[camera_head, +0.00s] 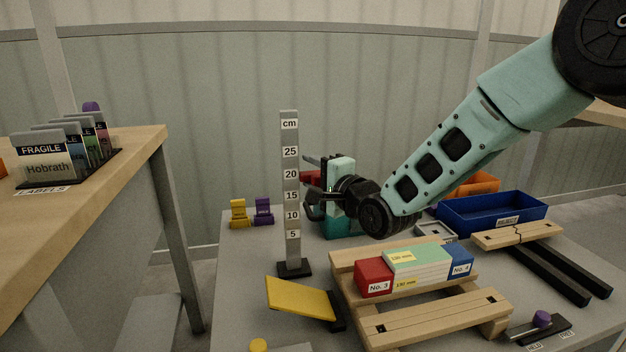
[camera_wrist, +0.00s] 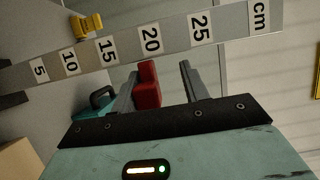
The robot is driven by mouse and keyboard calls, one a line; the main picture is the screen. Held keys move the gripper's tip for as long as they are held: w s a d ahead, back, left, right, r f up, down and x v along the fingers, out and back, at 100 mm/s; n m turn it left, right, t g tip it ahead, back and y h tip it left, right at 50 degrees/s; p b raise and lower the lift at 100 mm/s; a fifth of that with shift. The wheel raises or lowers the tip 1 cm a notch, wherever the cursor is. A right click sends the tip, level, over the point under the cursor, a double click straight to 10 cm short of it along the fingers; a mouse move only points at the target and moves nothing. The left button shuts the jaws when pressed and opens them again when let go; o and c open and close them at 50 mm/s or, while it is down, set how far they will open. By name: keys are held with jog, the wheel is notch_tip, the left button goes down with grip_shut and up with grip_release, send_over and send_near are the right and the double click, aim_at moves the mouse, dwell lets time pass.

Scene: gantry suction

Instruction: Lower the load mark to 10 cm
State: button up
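A grey upright scale post (camera_head: 290,218) stands on a black base and carries cm labels from 5 to 25. It crosses the wrist view (camera_wrist: 225,25) lying sideways. A red block (camera_wrist: 148,84), probably the load mark, sits beside the post at about the 15 to 20 labels; it also shows in the head view (camera_head: 312,177). My gripper (camera_wrist: 160,72) is open, with its fingers above and below the red block. The block lies close to the lower finger, with a clear gap to the upper one. I cannot tell whether that finger touches it.
A dark teal case with a black handle (camera_wrist: 100,97) stands below my gripper. Yellow (camera_head: 239,214) and purple (camera_head: 264,212) holders stand behind the post. A yellow ramp (camera_head: 300,298) and a wooden stand (camera_head: 440,318) with coloured blocks are in front. A blue bin (camera_head: 495,214) is at right.

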jog(key=v, duration=2)
jog(key=shift+b, duration=0.4)
dwell(1.0)
jog(key=shift+r, duration=0.1)
jog(key=shift+s+a, duration=0.1)
dwell(0.3)
